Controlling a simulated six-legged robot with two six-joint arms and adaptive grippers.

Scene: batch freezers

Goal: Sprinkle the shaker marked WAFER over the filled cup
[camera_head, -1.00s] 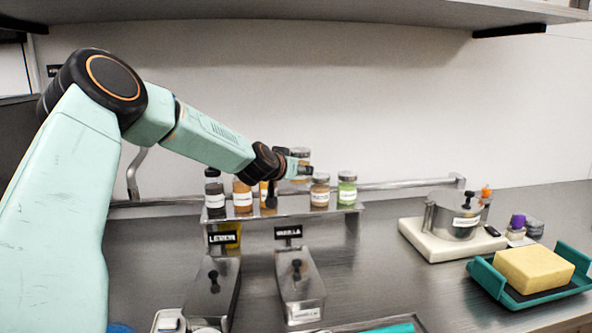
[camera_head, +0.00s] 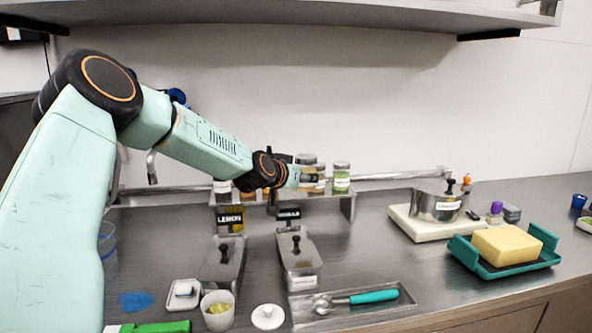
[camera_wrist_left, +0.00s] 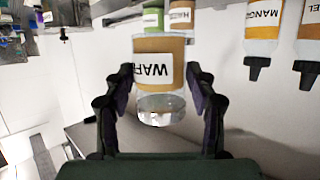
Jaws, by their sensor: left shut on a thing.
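The shaker (camera_wrist_left: 160,75) with a label reading "WAF…" fills the middle of the left wrist view, its brown contents behind the label. My left gripper (camera_wrist_left: 160,100) is shut around its sides. In the head view my left gripper (camera_head: 303,178) holds the shaker by the rack, and its lid (camera_head: 306,158) shows above the fingers; the rest is mostly hidden. The filled cup (camera_head: 218,312) is white with yellow-green contents and stands at the front left of the counter, well below and left of the gripper. My right gripper is out of view.
Jars, one green (camera_head: 341,178), stand on the metal rack (camera_head: 345,197) beside the held shaker. Two lidded tubs (camera_head: 300,265) stand in front. A scoop (camera_head: 370,297) lies in a tray. A white lid (camera_head: 268,316) sits right of the cup. A sponge (camera_head: 507,245) lies at right.

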